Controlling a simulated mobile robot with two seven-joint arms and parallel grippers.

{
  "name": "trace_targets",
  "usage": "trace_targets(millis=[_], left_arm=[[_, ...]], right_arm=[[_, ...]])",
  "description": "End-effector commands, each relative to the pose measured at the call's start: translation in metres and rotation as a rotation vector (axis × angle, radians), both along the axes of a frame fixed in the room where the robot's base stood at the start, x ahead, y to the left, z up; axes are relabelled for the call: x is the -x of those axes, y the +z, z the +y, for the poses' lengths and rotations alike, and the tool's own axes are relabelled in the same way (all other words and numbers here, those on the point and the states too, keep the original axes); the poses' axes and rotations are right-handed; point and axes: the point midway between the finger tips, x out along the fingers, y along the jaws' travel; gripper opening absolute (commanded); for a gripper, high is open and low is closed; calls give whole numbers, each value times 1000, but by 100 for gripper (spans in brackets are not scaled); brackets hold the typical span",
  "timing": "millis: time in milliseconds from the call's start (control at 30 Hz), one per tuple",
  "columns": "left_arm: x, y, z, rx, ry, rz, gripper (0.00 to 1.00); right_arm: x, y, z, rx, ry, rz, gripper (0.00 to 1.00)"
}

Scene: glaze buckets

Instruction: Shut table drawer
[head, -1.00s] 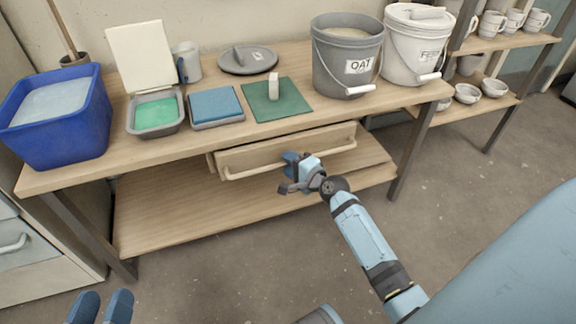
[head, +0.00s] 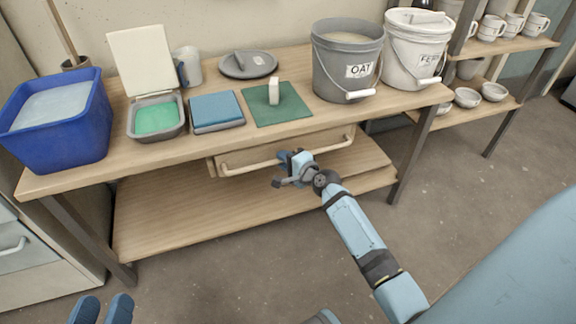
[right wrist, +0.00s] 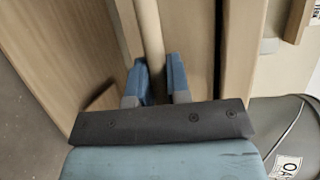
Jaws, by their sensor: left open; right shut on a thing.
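The table drawer (head: 230,158) sits under the wooden tabletop, its front standing a little out from the table edge. A long pale bar handle (head: 252,167) runs across its front. The fingers hide part of the handle in the head view. My left gripper (head: 101,310) is open and empty at the bottom left, away from the table; only its fingertips show.
On the tabletop stand a blue tub (head: 58,120), a tray of green glaze (head: 157,118), a blue sponge-like block (head: 215,107), a green mat (head: 290,108), a grey bucket (head: 335,75) and a white bucket (head: 405,60). The lower shelf (head: 170,215) is clear.

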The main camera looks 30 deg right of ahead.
Motion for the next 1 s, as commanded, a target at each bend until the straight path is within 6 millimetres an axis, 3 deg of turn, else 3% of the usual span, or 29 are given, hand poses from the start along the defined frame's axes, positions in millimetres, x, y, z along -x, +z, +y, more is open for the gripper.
trace_targets(millis=[100, 367, 400, 500, 833, 1000], left_arm=[[0, 1, 0, 1, 0, -2, 52], [0, 0, 0, 1, 2, -2, 52], [0, 0, 0, 1, 2, -2, 52], [0, 0, 0, 1, 2, -2, 52], [0, 1, 0, 2, 2, -3, 52], [-1, 13, 1, 13, 9, -26, 52]], right_arm=[[-10, 0, -2, -1, 0, 1, 0], [-11, 1, -3, 0, -2, -1, 0], [-11, 1, -3, 0, -2, -1, 24], [-11, 1, -3, 0, -1, -1, 41], [-9, 1, -3, 0, 0, -1, 41], [9, 5, -6, 1, 0, 3, 41]])
